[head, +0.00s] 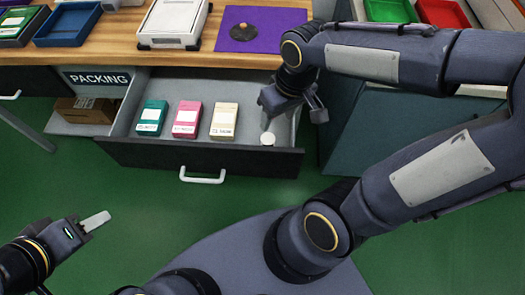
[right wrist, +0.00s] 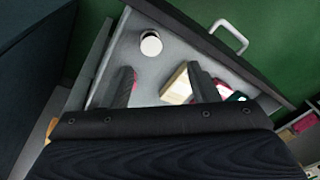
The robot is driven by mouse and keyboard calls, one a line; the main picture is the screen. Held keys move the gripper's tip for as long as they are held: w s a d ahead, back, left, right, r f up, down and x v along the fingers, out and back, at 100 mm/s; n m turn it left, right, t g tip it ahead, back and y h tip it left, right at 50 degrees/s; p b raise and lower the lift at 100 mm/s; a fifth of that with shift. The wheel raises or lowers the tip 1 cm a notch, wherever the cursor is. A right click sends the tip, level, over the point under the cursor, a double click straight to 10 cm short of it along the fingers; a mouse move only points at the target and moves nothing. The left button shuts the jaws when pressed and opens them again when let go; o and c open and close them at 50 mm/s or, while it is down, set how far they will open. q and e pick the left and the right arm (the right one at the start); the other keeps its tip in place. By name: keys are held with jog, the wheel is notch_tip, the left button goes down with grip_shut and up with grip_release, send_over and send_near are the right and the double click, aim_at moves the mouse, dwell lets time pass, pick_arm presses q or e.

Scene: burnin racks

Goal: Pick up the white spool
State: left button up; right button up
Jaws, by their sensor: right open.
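The white spool (head: 268,138) stands in the open drawer (head: 285,160), in its right front part. In the right wrist view the white spool (right wrist: 151,44) shows its round pale top, beyond the fingertips. My right gripper (head: 293,112) is above the right part of the drawer, just behind the spool in the head view. In the right wrist view my right gripper (right wrist: 160,75) has its fingers apart with nothing between them. My left gripper (head: 95,221) is at the lower left over the green floor, away from the drawer; its jaw gap is not clear.
A teal box (head: 152,118), a pink box (head: 187,119) and a cream box (head: 224,121) stand in the drawer, left of the spool. A brown carton (head: 86,110) lies by the PACKING sign. The wooden bench (head: 120,40) is above; a dark panel (head: 375,135) stands right of the drawer.

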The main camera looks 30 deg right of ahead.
jog(key=n+g+h+b, duration=0.1)
jog(key=b, duration=0.2)
send_over(268, 139)
jog(key=f, duration=0.7)
jog(key=shift+a+f, duration=0.35)
jog(key=shift+f, duration=0.05)
jog(key=shift+n, duration=0.3)
jog(key=f, duration=0.2)
jog(key=f+b, duration=0.1)
jog(key=f, duration=0.2)
jog(key=f+b, duration=0.1)
jog(key=f, duration=0.2)
jog(key=shift+d, duration=0.35)
pick_arm(q)
notch_tip(268, 139, down, 7)
jog(key=shift+r, duration=0.15)
jog(key=shift+s+a, duration=0.1)
